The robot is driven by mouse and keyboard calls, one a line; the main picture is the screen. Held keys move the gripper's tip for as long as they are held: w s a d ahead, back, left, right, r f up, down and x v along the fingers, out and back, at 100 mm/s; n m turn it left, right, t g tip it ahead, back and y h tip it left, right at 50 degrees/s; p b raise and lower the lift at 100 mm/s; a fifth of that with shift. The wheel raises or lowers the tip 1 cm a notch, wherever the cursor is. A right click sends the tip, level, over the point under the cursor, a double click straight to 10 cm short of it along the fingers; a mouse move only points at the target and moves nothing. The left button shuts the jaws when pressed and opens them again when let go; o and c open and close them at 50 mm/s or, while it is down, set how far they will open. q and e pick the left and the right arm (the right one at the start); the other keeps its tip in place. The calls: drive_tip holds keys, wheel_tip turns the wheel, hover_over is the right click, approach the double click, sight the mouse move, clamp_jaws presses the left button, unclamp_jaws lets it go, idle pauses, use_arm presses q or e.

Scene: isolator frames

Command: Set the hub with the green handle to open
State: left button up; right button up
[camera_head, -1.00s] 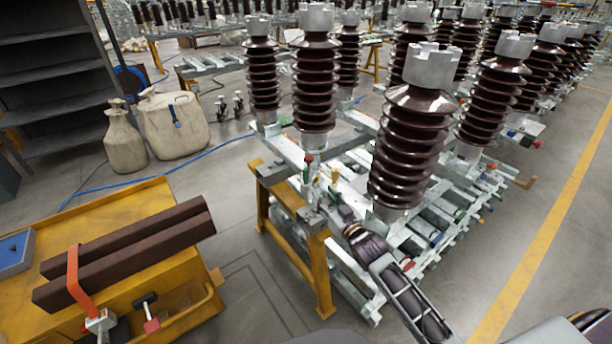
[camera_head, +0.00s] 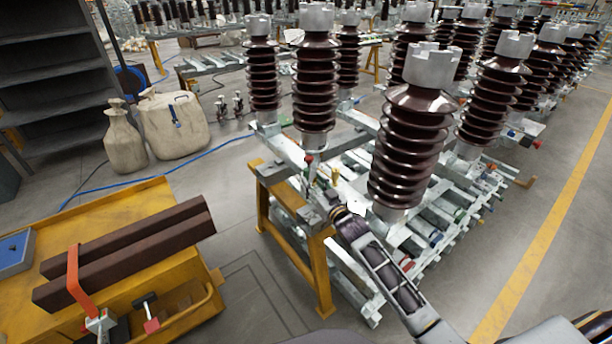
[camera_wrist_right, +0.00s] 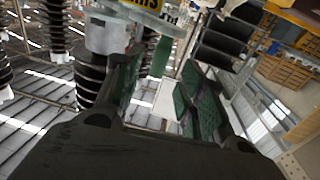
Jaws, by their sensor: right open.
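A flat green handle (camera_wrist_right: 161,57) shows in the right wrist view, hanging just below a yellow plate with dark lettering (camera_wrist_right: 145,4). My right gripper (camera_wrist_right: 163,72) is open, with its green-padded fingers on either side of the view. The handle appears between the fingertips; I cannot tell whether they touch it. In the head view my right gripper (camera_head: 342,213) reaches the near end of the steel frame, left of the large brown insulator (camera_head: 408,150). The green handle cannot be made out there. A red-tipped lever (camera_head: 309,160) stands just beyond. My left gripper is out of view.
Ribbed insulators stand close on the frame, right of and behind my right gripper. A yellow trestle (camera_head: 320,262) supports its near end. A yellow cart (camera_head: 180,290) with dark bars stands at lower left. Grey floor (camera_head: 245,225) is clear between them.

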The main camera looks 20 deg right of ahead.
sight(308, 176)
drive_tip(key=shift+w+a, duration=0.2)
drive_tip(key=shift+w, duration=0.9)
drive_tip(key=shift+w+a, duration=0.15)
drive_tip(key=shift+w, duration=0.6)
drive_tip(key=shift+w+a, duration=0.1)
drive_tip(key=shift+w, duration=0.6)
drive_tip(key=shift+w+a, duration=0.1)
drive_tip(key=shift+w, duration=0.35)
drive_tip(key=c, duration=0.5)
clamp_jaws()
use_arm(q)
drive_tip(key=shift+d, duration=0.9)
